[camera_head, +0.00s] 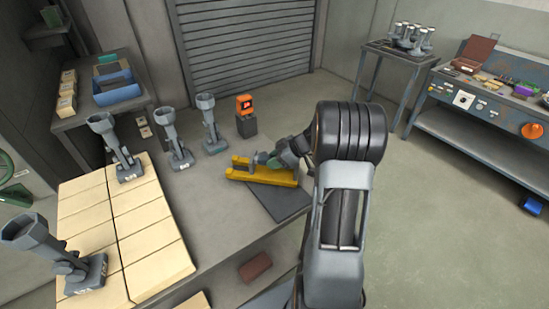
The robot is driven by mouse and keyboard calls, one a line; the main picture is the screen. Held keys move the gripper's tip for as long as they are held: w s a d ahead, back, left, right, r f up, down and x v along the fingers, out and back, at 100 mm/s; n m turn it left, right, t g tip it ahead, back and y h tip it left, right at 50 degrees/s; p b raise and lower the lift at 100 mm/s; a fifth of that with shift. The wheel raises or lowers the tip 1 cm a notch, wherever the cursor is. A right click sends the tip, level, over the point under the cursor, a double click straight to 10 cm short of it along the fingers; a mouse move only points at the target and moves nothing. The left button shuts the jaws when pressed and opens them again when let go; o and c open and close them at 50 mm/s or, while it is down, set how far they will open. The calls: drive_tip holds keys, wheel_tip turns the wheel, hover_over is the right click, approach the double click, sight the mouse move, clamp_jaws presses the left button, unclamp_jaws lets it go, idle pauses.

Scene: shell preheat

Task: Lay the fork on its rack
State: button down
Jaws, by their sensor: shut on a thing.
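A yellow piece with two long parallel bars, which looks like the fork (262,177), lies level at the right end of the grey bench, over a dark flat plate (283,204). My gripper (259,159) reaches in from the right, low over the yellow piece, and is shut on a part of it. The fingertips are small and dark here, so the exact grip point is hard to see. I cannot make out a separate rack; the yellow piece and my gripper may cover part of it.
Grey shell-like stands (178,147) stand on the bench, left of the fork. Pale blocks (143,216) cover the bench's left side. An orange device (244,104) stands behind the fork. A blue bin (117,87) is at back left. A control bench (485,95) is at right, beyond open floor.

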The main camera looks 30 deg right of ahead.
drive_tip(key=shift+f+b, duration=0.25)
drive_tip(key=shift+b, duration=0.2)
drive_tip(key=c, duration=0.8)
unclamp_jaws()
drive_tip(key=shift+r, duration=0.15)
drive_tip(key=shift+r+p, duration=0.2)
drive_tip(key=shift+p, duration=0.35)
drive_tip(key=b+v, duration=0.2)
drive_tip(key=v, duration=0.8)
drive_tip(key=shift+s, duration=0.1)
drive_tip(key=s+a+m+g+h, duration=0.1)
drive_tip(key=s+a+m+h, duration=0.2)
drive_tip(key=s+a+m, duration=0.2)
drive_tip(key=s+a+r+m+g+h, duration=0.1)
drive_tip(key=s+a+m+h, duration=0.3)
drive_tip(key=s+a, duration=0.6)
drive_tip(key=a+m, duration=0.1)
drive_tip(key=a, duration=0.3)
drive_tip(key=shift+a+h, duration=0.25)
drive_tip(key=shift+h, duration=0.05)
